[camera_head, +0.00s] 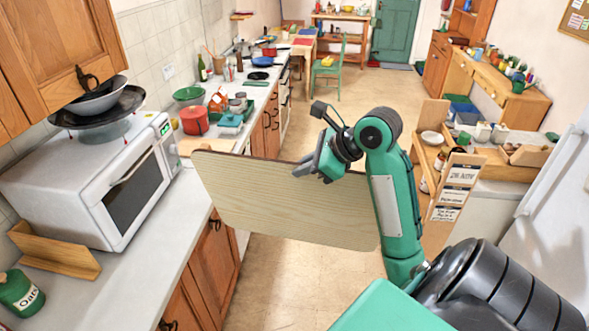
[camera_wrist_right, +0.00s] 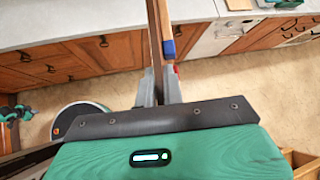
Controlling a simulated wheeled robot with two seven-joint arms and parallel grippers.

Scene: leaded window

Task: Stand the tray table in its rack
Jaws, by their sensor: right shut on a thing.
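The tray table (camera_head: 285,203) is a large, pale wood-grain board with rounded corners and a dark edge. It is held in the air above the floor, its broad face towards the head camera and its left end close to the counter front. My right gripper (camera_head: 318,168) is shut on its top edge; the board also shows edge-on between the fingers in the right wrist view (camera_wrist_right: 155,35). I cannot clearly identify the rack; a low, angled wooden holder (camera_head: 58,250) stands empty on the left counter. My left gripper does not clearly show.
A white microwave (camera_head: 100,182) with bowls on top stands on the left counter (camera_head: 165,248). At the right is a wooden shelf unit (camera_head: 435,205) with labelled panels. A green chair (camera_head: 328,70) is far back. The aisle floor (camera_head: 290,285) is clear.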

